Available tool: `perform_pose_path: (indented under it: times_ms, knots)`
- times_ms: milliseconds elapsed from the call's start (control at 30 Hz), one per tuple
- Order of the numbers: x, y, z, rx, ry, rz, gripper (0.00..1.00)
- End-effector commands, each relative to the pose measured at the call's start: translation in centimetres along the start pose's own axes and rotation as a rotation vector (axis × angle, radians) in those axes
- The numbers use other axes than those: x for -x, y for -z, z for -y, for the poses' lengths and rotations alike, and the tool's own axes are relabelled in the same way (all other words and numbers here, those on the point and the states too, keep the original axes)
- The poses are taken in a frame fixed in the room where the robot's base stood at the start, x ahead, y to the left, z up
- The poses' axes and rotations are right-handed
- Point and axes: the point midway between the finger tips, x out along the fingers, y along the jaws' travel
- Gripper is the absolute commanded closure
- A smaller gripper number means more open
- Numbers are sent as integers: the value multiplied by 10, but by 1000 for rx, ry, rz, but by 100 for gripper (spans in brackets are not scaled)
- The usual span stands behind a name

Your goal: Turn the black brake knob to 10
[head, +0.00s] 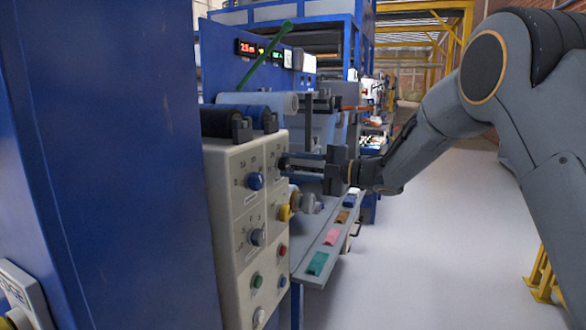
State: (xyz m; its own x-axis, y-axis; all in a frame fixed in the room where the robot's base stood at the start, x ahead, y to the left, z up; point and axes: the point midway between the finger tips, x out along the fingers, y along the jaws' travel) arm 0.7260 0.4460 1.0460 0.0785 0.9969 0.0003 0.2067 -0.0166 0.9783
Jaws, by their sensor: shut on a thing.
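The cream control panel (234,215) stands left of centre, its face turned to the right. My gripper (286,163) reaches in from the right with its fingers pointing left at the panel's upper right. It is shut on a small dark knob (284,163), which I take for the black brake knob. The fingers largely cover this knob, so its pointer is hidden. The scale marks around it are too small to read.
The panel also has a blue knob (255,181), a grey-blue knob (257,237), a yellow knob (284,213), a red button (281,250) and a green button (257,281). A ledge (312,279) with coloured pieces juts out below my gripper.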

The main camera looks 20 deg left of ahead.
Motion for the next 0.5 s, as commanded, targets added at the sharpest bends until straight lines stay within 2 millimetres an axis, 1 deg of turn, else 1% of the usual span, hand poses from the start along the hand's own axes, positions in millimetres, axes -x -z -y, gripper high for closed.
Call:
perform_pose_path:
  times_ms: [233, 267, 300, 367, 500]
  knots:
    - [0, 0, 0, 1, 1, 0, 90]
    - [0, 0, 0, 1, 1, 0, 65]
    - [0, 0, 0, 0, 1, 0, 58]
    - [0, 0, 0, 0, 1, 0, 49]
    - [0, 0, 0, 0, 1, 0, 49]
